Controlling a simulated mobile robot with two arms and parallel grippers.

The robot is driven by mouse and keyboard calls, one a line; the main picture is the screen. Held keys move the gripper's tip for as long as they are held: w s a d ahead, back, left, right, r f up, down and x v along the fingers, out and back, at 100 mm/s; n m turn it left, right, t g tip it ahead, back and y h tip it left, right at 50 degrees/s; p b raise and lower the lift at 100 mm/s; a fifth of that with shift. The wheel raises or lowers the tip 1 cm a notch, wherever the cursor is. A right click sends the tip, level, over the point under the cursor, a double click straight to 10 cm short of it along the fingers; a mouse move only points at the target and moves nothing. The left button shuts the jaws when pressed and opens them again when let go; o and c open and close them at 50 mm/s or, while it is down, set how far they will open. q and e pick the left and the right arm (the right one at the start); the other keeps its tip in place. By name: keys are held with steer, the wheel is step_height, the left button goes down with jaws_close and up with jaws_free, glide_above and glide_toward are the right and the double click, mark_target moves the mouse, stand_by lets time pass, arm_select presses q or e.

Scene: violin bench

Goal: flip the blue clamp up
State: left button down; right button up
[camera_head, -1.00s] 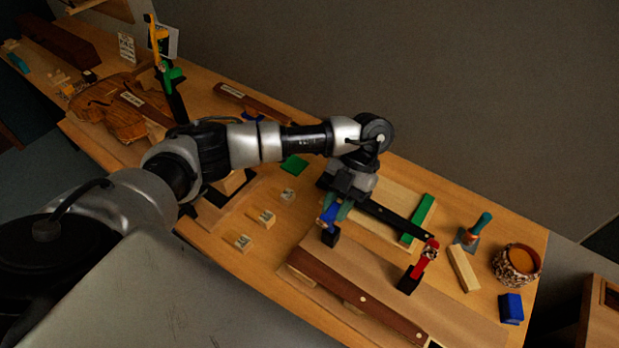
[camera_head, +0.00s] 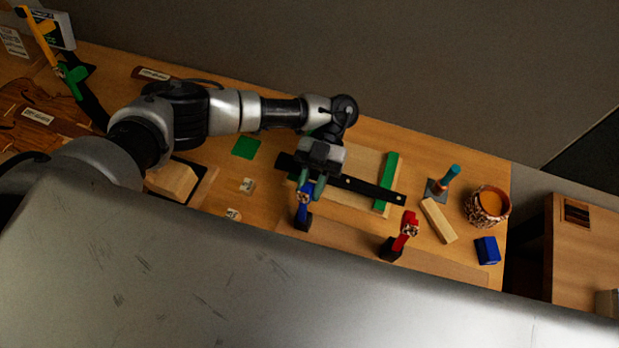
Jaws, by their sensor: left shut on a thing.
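The blue clamp (camera_head: 304,205) stands roughly upright on its dark foot on the workbench (camera_head: 225,178), near the middle of the camera_head view. My left gripper (camera_head: 312,188) points down at it from above, with its fingers shut on the clamp's upper part. The fingers hide some of the clamp's top. A red clamp (camera_head: 408,232) stands to the right on a similar dark foot, apart from the gripper. My right gripper is not in view.
A black bar with light dots (camera_head: 365,188) lies just right of my left gripper, near a green strip (camera_head: 389,176). Further right are a wooden block (camera_head: 438,220), a blue block (camera_head: 487,250) and a patterned pot (camera_head: 488,206). My own grey body covers the bottom.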

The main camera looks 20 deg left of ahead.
mark_target(312, 185)
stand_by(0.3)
arm_select(q)
steer(key=c, duration=1)
jaws_free()
steer(key=shift+c, duration=0.2)
steer(key=shift+o, duration=0.4)
steer(key=b+v, duration=0.1)
steer(key=v, duration=0.1)
steer(key=b+v, duration=0.2)
steer(key=v, duration=0.1)
steer(key=shift+w+f, duration=0.2)
steer(key=shift+b+v, duration=0.55)
steer(key=shift+v, duration=0.3)
steer(key=shift+w+r, duration=0.25)
steer(key=shift+r, duration=0.05)
